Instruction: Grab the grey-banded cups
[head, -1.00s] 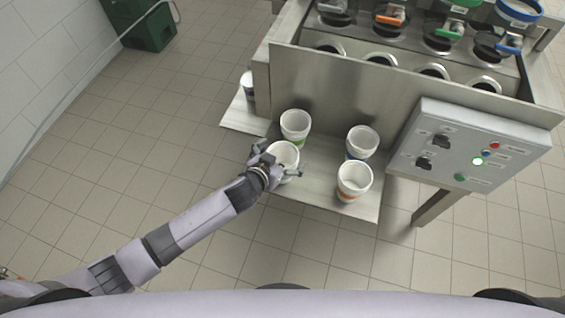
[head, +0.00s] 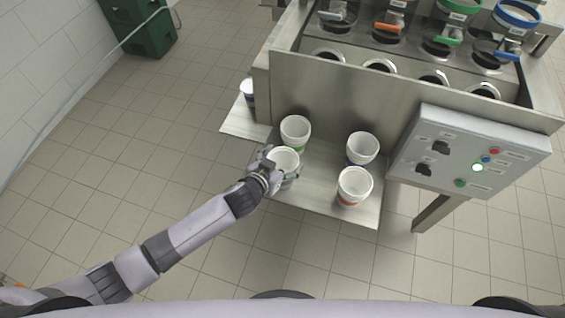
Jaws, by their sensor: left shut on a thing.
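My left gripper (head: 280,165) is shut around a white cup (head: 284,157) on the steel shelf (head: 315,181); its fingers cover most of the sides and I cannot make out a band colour. A green-banded cup (head: 295,129) stands just behind it. A blue-banded cup (head: 362,146) and an orange-banded cup (head: 354,184) stand to the right. Another cup (head: 248,91) with a dark band stands at the shelf's left end, partly hidden by the machine's side. My right gripper is not in view.
A steel panel (head: 400,92) rises behind the cups. The control box (head: 468,155) with knobs and lights juts out at right. The filler's coloured handles and round openings are above. A green crate (head: 150,38) stands at back left. The tiled floor at left is clear.

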